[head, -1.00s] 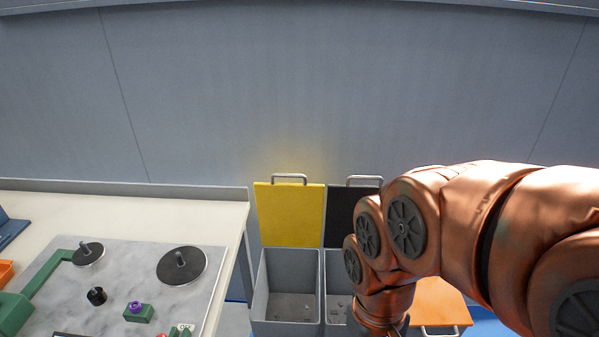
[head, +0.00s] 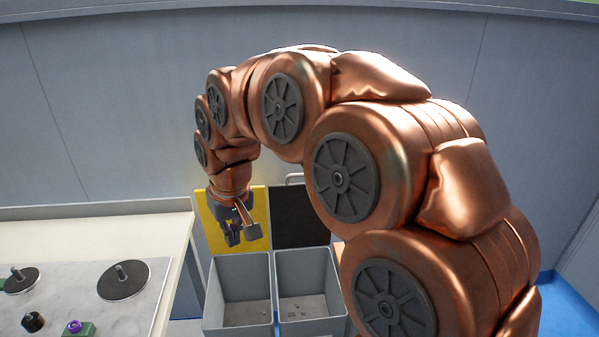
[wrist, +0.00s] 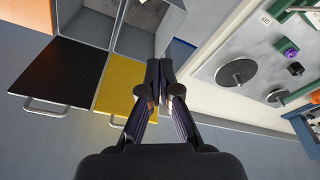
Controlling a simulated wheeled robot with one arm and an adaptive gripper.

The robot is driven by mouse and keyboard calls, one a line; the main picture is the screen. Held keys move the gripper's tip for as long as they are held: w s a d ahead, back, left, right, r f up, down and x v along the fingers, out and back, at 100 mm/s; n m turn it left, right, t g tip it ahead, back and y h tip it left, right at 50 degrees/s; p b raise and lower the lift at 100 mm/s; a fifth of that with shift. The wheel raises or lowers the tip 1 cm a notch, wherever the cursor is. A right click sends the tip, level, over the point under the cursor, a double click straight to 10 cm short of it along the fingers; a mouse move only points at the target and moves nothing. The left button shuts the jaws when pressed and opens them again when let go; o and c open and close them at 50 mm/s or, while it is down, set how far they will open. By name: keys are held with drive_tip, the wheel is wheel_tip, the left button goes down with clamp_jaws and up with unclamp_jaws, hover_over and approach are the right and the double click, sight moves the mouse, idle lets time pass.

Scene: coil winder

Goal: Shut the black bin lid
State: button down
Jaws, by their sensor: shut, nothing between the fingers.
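The black lid (head: 300,217) stands open and upright behind the right grey bin (head: 308,328), with a metal handle (head: 294,179) on its top edge. Part of its right side is hidden by my arm. It also shows in the wrist view (wrist: 60,72), left of the yellow lid, with its handle towards the bottom. My gripper (head: 240,238) is shut and empty. In the head view it hangs in front of the yellow lid, left of the black lid and apart from it.
The yellow lid (head: 258,195) stands open behind the left grey bin (head: 240,325). An orange lid (wrist: 28,12) lies beyond the black one in the wrist view. A worktable (head: 150,225) with discs and small parts stands left. A grey wall (head: 120,120) rises behind.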

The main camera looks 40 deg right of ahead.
drive_tip(key=w+d+r+m+t+h+b, duration=0.1)
drive_tip(key=w+d+r+m+t+b, duration=0.15)
drive_tip(key=w+d, duration=1.1)
drive_tip(key=d+r+m+h, duration=0.1)
drive_tip(key=d+m+h, duration=0.2)
drive_tip(key=d, duration=1.7)
drive_tip(key=w+r+p+x, duration=0.1)
drive_tip(key=p+x, duration=0.1)
drive_tip(key=x, duration=0.8)
drive_tip(key=shift+s+a+f+t, duration=0.25)
drive_tip(key=shift+s+a+f, duration=0.15)
drive_tip(key=shift+s+a, duration=0.25)
drive_tip(key=shift+s+a+f+t, duration=0.2)
drive_tip(key=shift+s+a+f, duration=0.25)
drive_tip(key=shift+s+a, duration=0.15)
drive_tip(key=shift+s, duration=0.15)
